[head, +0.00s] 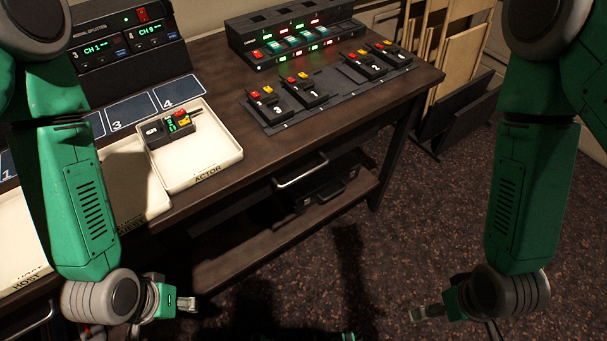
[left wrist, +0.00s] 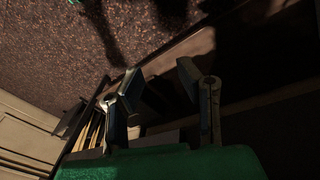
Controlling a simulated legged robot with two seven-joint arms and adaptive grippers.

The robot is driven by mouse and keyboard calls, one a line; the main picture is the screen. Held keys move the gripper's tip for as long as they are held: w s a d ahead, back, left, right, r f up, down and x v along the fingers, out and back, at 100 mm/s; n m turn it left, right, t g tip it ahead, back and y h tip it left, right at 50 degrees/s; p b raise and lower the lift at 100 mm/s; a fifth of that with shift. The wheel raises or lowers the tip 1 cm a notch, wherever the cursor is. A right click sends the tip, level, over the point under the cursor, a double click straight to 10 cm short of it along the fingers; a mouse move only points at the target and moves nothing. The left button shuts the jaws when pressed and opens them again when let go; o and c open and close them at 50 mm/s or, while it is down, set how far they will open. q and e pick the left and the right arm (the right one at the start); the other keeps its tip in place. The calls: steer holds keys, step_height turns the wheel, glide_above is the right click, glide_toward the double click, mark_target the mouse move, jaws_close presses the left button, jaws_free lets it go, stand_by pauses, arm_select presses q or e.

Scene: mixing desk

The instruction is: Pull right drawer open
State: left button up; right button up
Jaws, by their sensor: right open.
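The right drawer's silver bar handle (head: 301,170) shows below the front edge of the wooden desk. The dark drawer front around it is in shadow and appears shut. My left gripper (head: 188,303) is low at the front of the desk, left of this handle and apart from it. In the left wrist view its two fingers (left wrist: 160,82) are spread with nothing between them. My right gripper (head: 418,315) is low over the floor, right of the handle and well away from it; it is open, with its fingers partly hidden.
The desk top (head: 222,110) carries a white ACTOR tray (head: 225,163) holding a small device, and a charger rack (head: 290,38). A black case (head: 332,188) lies on the lower shelf. Another handle (head: 28,322) shows at the lower left. Floor (head: 400,220) in front is clear.

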arm_select(q)
steer(key=w+d+f+n+t+h+b, duration=0.35)
steer(key=w+d+b, duration=0.2)
steer(key=d, duration=0.25)
steer(key=n+t+h+b, duration=0.4)
steer(key=n+t+b, duration=0.3)
steer(key=n+b, duration=0.45)
glide_toward(301, 178)
steer(key=shift+n, duration=0.3)
steer(key=b+x, duration=0.3)
steer(key=x, duration=0.9)
arm_select(e)
step_height(301, 178, down, 22)
steer(key=shift+r, duration=0.1)
arm_select(q)
jaws_close()
